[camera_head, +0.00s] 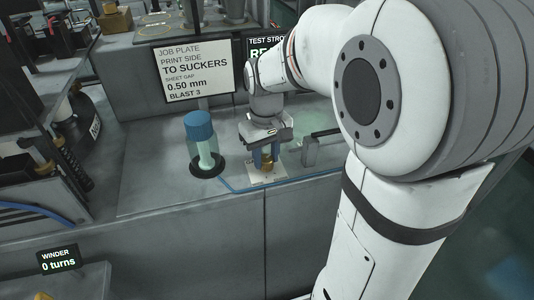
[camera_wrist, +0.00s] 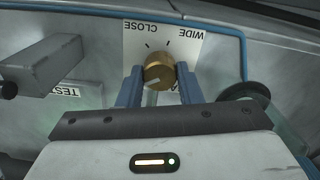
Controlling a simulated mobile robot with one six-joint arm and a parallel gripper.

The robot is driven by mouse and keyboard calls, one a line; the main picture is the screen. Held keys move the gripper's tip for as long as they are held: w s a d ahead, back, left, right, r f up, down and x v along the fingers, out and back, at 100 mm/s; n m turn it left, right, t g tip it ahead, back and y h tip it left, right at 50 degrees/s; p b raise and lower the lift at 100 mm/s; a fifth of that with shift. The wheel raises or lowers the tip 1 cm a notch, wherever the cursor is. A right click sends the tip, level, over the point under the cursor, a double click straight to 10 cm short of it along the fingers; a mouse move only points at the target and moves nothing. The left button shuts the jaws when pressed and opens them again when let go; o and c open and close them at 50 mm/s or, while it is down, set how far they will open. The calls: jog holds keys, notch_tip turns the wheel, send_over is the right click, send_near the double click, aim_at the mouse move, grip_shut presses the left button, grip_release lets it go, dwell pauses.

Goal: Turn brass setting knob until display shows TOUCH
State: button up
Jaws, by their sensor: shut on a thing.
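The brass setting knob (camera_wrist: 158,70) sits on a white plate (camera_wrist: 136,42) marked CLOSE and WIDE, with a pale pointer line on its face. My gripper (camera_wrist: 160,88) has its two blue fingers on either side of the knob, shut on it. In the head view my gripper (camera_head: 265,156) is over the brass knob (camera_head: 267,166) on its white plate (camera_head: 268,179). A dark display (camera_head: 262,47) behind my arm shows "TEST STRO..." and green letters starting "RE"; my arm hides the rest.
A job plate sign (camera_head: 197,71) reads SHEET GAP 0.50 mm. A blue-capped clear cylinder (camera_head: 199,128) stands left of my gripper. A grey block (camera_head: 310,152) sits close on the right. A blue hose (camera_head: 300,177) runs along the bench front. A winder display (camera_head: 59,260) shows 0 turns.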

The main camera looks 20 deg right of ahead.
aim_at(266, 159)
jog(key=shift+m, duration=1.2)
jog(key=o, duration=1)
notch_tip(266, 159, up, 8)
jog(key=shift+f, duration=0.1)
jog(key=s+f+t, duration=0.1)
jog(key=s+f, duration=0.1)
jog(key=s, duration=0.2)
jog(key=s+f, duration=0.2)
jog(key=s, duration=0.3)
jog(key=s+f+t, duration=0.1)
jog(key=s+f, duration=0.1)
jog(key=s, duration=0.2)
jog(key=shift+s+d+t, duration=0.1)
jog(key=shift+s+t, duration=0.05)
jog(key=shift+t, duration=0.15)
